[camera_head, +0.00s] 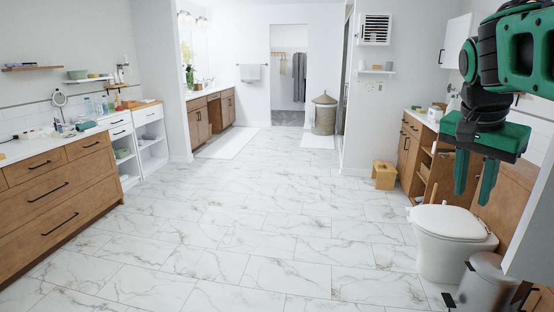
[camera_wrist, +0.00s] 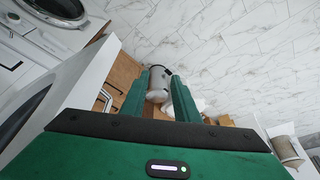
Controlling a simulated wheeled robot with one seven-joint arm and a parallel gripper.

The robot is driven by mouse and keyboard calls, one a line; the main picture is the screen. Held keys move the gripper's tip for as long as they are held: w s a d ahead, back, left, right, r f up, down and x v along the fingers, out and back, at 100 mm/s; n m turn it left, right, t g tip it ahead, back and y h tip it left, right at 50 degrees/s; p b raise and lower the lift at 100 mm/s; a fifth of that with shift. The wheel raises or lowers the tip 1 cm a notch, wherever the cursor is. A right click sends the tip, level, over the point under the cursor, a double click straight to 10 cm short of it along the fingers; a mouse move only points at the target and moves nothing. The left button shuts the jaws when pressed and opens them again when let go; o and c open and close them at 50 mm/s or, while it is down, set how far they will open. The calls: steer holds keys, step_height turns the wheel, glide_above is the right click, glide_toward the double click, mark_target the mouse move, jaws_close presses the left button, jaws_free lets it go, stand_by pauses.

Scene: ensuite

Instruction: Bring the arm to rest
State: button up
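My gripper (camera_head: 474,180) hangs from my green and black arm at the upper right of the head view. Its two green fingers point down and stand apart, with nothing held between them. In the head view it appears in front of the wood cabinet behind the white toilet (camera_head: 452,240). In the wrist view my gripper (camera_wrist: 158,104) is also open. A grey metal bin (camera_wrist: 160,80) shows beyond the gap between the fingers, well away from them.
The grey bin (camera_head: 487,285) stands before the toilet. A wooden stool (camera_head: 384,175) is near the right cabinet (camera_head: 411,145). A wood drawer unit (camera_head: 60,195) lines the left. The marble floor (camera_head: 240,230) between is clear. Washing machines (camera_wrist: 55,8) show at the wrist view's upper left.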

steer(key=shift+s+a+f+n+t+y, duration=0.55)
steer(key=shift+s+a+f+n+y, duration=0.35)
steer(key=shift+a+f+n, duration=2.65)
steer(key=shift+s+a+f+n+t+y, duration=0.8)
steer(key=shift+f+n, duration=1.75)
steer(key=shift+f, duration=2.6)
steer(key=s+d+f+m+g, duration=0.1)
steer(key=s+d+m+g, duration=0.1)
steer(key=s+d, duration=0.3)
steer(key=s+d+m+g, duration=0.3)
steer(key=s+d+m, duration=0.1)
steer(key=s, duration=0.8)
steer(key=shift+d+f, duration=0.4)
steer(key=shift+d, duration=0.5)
steer(key=shift+w, duration=0.1)
